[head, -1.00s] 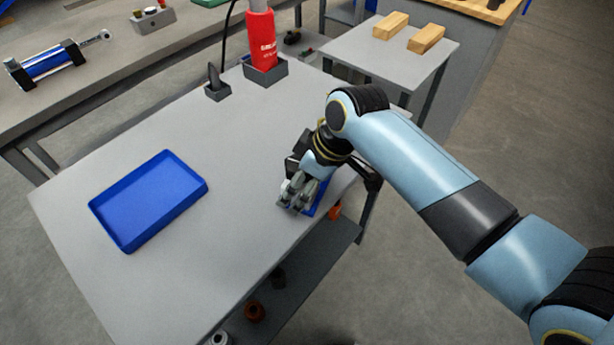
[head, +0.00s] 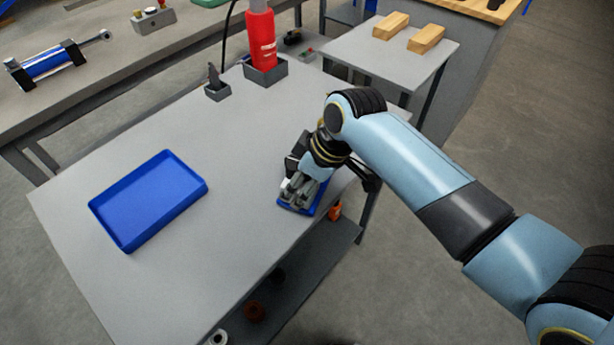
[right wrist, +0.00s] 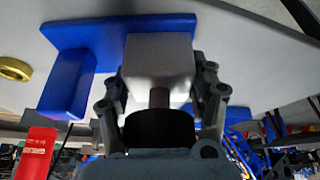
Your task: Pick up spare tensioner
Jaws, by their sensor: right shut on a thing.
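My right gripper (head: 297,190) is at the right edge of the grey table, low over a small blue holder (head: 313,208). In the right wrist view the gripper (right wrist: 160,92) has its fingers on both sides of a pale grey block with a short dark shaft, which I take to be the spare tensioner (right wrist: 158,62). The gripper is shut on it. The blue holder's plate and post (right wrist: 70,85) show beside and behind the block. I cannot tell whether the block touches the holder. In the head view the fingers hide the block. My left gripper is out of view.
A blue tray (head: 150,200) lies empty on the left of the table (head: 215,135). A red bottle (head: 261,40) stands in a grey holder at the back. An orange part (head: 335,210) is just below the table's right edge. The middle of the table is clear.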

